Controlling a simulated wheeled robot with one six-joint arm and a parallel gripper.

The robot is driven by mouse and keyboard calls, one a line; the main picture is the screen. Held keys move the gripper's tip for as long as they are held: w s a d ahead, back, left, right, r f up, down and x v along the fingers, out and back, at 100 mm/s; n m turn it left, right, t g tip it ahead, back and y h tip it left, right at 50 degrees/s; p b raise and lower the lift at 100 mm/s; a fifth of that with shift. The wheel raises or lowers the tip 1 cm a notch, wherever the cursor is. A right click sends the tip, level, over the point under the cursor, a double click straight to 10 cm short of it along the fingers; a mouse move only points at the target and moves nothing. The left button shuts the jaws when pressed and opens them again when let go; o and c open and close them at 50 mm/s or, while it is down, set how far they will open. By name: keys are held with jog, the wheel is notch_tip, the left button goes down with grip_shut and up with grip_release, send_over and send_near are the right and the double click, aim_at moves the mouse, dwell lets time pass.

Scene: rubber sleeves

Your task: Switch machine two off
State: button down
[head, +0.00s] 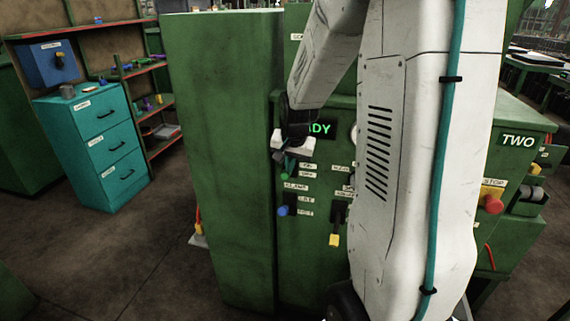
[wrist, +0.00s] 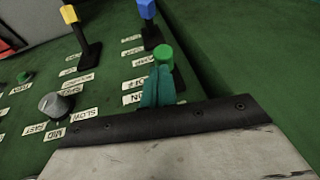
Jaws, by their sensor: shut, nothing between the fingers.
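Machine two is a green cabinet marked TWO (head: 517,141). Its front panel (head: 315,260) carries a lit green display (head: 320,129) reading "ADY", the rest hidden by my arm. My gripper (head: 288,165) is at the panel's upper left, below the display. In the wrist view its teal fingers (wrist: 158,88) are shut and empty, right beside a green-capped switch (wrist: 163,55) with small labels next to it, one seeming to read ON. I cannot tell whether they touch. A red stop button (head: 492,204) sits at the right.
Near the green cap stand a blue-tipped lever (wrist: 147,9), a yellow-tipped lever (wrist: 70,14) and a grey knob (wrist: 55,105). A tall green panel (head: 220,150) rises left of the controls. A teal drawer cabinet (head: 95,145) stands further left. My arm hides the panel's middle.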

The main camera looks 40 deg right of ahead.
jog(key=shift+s+a+f, duration=0.3)
jog(key=shift+a+f, duration=0.1)
jog(key=shift+f, duration=0.2)
jog(key=shift+s+a+f, duration=0.15)
jog(key=shift+a+f, duration=0.05)
jog(key=shift+f, duration=0.25)
jog(key=shift+s+a+f, duration=0.1)
jog(key=shift+a+f, duration=0.05)
jog(key=shift+f, duration=0.3)
jog(key=shift+r, duration=0.8)
